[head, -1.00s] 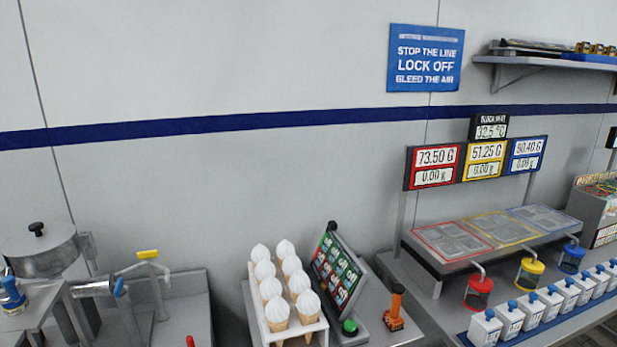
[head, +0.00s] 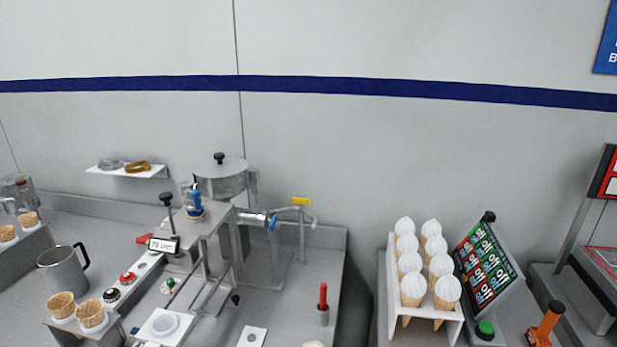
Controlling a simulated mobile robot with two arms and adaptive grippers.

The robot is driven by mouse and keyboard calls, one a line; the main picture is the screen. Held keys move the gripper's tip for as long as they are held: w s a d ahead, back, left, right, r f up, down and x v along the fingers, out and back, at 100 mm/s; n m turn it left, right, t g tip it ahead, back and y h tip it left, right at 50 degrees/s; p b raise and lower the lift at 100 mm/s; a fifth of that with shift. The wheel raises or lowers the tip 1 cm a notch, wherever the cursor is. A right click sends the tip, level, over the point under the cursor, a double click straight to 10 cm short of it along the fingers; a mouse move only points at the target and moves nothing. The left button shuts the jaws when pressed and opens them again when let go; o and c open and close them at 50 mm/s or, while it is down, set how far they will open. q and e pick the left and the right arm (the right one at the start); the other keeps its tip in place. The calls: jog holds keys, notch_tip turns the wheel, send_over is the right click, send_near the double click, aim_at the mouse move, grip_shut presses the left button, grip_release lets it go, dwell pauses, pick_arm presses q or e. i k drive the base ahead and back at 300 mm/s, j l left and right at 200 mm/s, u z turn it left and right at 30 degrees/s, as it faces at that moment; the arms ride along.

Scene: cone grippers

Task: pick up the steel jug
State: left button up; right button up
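The steel jug (head: 64,272) stands upright on the grey counter at the lower left of the head view. It is a plain metal cylinder with a dark handle on its right side. Two empty wafer cones in a holder (head: 76,318) stand in front of it, close to its base. Neither of my grippers shows in the head view, so nothing is seen touching the jug.
A metal machine with a lidded hopper (head: 222,178) stands right of the jug. Red and black knobs (head: 120,285) lie between them. A rack of filled cones (head: 425,265) and a menu panel (head: 487,265) stand further right. Some counter behind the jug is clear.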

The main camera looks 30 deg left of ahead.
aim_at(60, 267)
jog(key=u, duration=2.35)
jog(key=i+j+z, duration=0.1)
jog(key=z, duration=0.3)
jog(key=i+j+z, duration=0.1)
jog(key=z, duration=0.3)
jog(key=j+z, duration=0.35)
jog(key=i+l, duration=0.05)
jog(key=l, duration=0.05)
